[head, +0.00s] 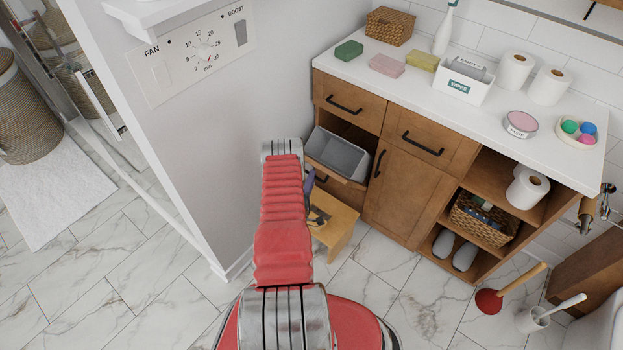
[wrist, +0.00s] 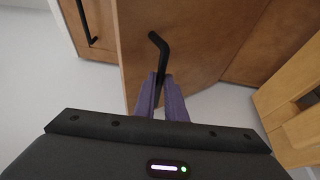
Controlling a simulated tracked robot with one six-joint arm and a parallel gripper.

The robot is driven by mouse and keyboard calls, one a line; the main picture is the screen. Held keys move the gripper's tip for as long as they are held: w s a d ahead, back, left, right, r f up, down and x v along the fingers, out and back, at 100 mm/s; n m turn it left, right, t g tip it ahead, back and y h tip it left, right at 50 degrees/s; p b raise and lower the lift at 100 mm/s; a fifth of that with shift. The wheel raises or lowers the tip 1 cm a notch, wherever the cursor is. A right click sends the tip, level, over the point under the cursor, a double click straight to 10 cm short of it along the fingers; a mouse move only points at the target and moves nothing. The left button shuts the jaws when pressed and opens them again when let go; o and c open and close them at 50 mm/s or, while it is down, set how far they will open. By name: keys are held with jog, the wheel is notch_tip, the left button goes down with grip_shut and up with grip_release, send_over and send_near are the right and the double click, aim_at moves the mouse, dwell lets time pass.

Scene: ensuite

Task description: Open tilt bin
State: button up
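The tilt bin (head: 340,155) is in the wooden vanity, below the left drawer. Its front leans outward and its grey inner liner shows in the head view. In the wrist view, its wooden front panel (wrist: 205,40) carries a black bar handle (wrist: 156,45). My gripper (wrist: 161,85) has its purple fingers on either side of the handle's lower part and looks shut on it. In the head view, my gripper (head: 310,184) is partly hidden behind my red arm, at the bin's front; the arm also hides part of that front.
A small wooden stool (head: 338,222) stands just below the bin front and also shows at the right in the wrist view (wrist: 300,130). A white wall (head: 225,120) is close on the left. Marble floor (head: 400,285) is clear in front of the vanity. A plunger (head: 490,300) stands further right.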

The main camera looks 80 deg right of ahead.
grip_shut()
jog(key=shift+f, duration=0.1)
jog(key=shift+s+d+r+y, duration=0.2)
jog(key=shift+d+r+y, duration=0.05)
jog(key=shift+d+r, duration=0.25)
jog(key=shift+s+d+r+y, duration=0.25)
jog(key=shift+d+r, duration=0.1)
jog(key=shift+r, duration=0.1)
jog(key=o, duration=0.5)
grip_release()
jog(key=shift+r, duration=0.1)
jog(key=shift+w, duration=0.1)
jog(key=a, duration=1.4)
